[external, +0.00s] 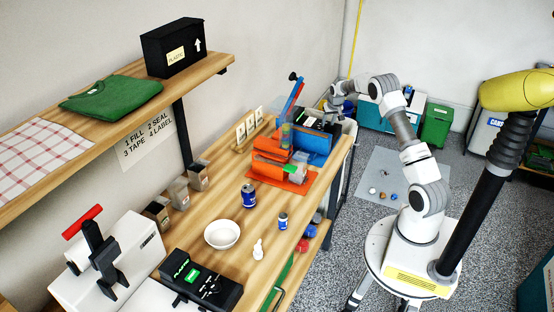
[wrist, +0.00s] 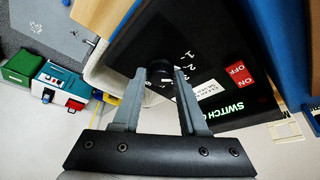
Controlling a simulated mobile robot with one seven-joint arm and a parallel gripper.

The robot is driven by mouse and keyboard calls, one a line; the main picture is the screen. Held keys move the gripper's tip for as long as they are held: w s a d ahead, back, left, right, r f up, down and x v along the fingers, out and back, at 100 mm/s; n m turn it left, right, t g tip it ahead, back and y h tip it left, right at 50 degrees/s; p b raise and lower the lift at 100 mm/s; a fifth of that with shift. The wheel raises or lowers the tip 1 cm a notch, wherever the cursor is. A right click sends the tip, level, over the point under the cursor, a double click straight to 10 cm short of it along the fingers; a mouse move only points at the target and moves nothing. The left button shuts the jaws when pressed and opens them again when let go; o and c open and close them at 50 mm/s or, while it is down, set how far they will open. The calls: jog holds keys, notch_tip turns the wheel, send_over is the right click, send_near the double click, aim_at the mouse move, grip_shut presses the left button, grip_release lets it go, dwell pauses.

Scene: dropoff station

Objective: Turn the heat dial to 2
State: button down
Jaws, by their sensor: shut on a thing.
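The heat dial (wrist: 159,70) is a dark round knob on a black control panel (wrist: 215,58) in the wrist view. White numbers, including 1 and 2, are printed beside it. My gripper (wrist: 160,78) is shut on the dial, one finger on each side. The dial's pointer is too dark and hidden to read, so its setting cannot be told. In the external view, my gripper (external: 330,106) is at the black panel (external: 317,124) at the far end of the bench, and the dial is hidden there.
A red ON/OFF switch (wrist: 239,75) and green lettering sit on the panel. The wooden bench (external: 215,205) holds cans and a white bowl (external: 222,234).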

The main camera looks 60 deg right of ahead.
dwell(0.4)
jog(key=shift+c, duration=2.2)
grip_release()
jog(key=v, duration=1.7)
jog(key=shift+r, duration=0.15)
